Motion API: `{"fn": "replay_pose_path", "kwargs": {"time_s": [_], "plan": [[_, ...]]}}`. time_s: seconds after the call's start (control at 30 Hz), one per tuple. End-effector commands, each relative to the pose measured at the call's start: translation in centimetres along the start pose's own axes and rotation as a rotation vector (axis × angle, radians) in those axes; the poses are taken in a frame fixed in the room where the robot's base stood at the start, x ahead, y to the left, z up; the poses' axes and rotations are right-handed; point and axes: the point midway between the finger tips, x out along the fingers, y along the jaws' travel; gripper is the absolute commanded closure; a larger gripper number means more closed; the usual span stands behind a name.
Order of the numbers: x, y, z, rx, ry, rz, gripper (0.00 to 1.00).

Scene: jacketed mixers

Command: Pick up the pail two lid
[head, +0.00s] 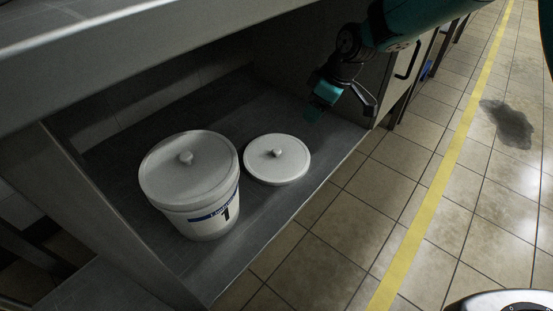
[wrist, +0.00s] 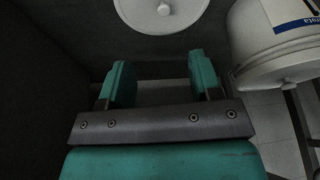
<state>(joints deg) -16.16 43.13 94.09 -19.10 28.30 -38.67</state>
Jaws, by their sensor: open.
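A loose round white lid (head: 265,165) with a small central knob lies flat on the grey shelf, to the right of the pail. No marking shows on this lid, so I cannot tell its number. My gripper (head: 316,108) is above the shelf, up and to the right of the lid, apart from it. In the wrist view the teal fingers (wrist: 161,75) are spread with nothing between them. The lid (wrist: 140,18) shows beyond the fingertips at the top of that view, partly cut off, with its knob roughly in line with the gap.
A white pail (head: 215,222) marked "1" stands on the shelf (head: 270,214) with a lid (head: 165,170) on it; the pail (wrist: 255,40) is at the right in the wrist view. A counter edge (head: 140,30) overhangs the shelf.

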Motion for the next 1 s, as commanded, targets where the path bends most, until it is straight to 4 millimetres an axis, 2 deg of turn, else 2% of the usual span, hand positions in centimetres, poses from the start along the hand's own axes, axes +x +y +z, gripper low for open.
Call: {"fn": "replay_pose_path", "kwargs": {"time_s": [0.03,0.17,0.27,0.63,0.8,1.0], "plan": [[1.2,-0.1,-1.0,-0.051,0.007,-0.015,0.42],[3.0,-0.2,-2.2,-0.129,0.020,-0.034,0.42],[4.6,-0.4,-2.4,-0.147,0.022,-0.039,0.42],[12.9,-0.6,-2.4,-0.143,0.022,-0.037,0.42],[14.9,-0.7,-2.6,-0.143,0.023,-0.036,0.42],[15.7,-0.6,-2.7,-0.142,0.023,-0.035,0.42]]}}
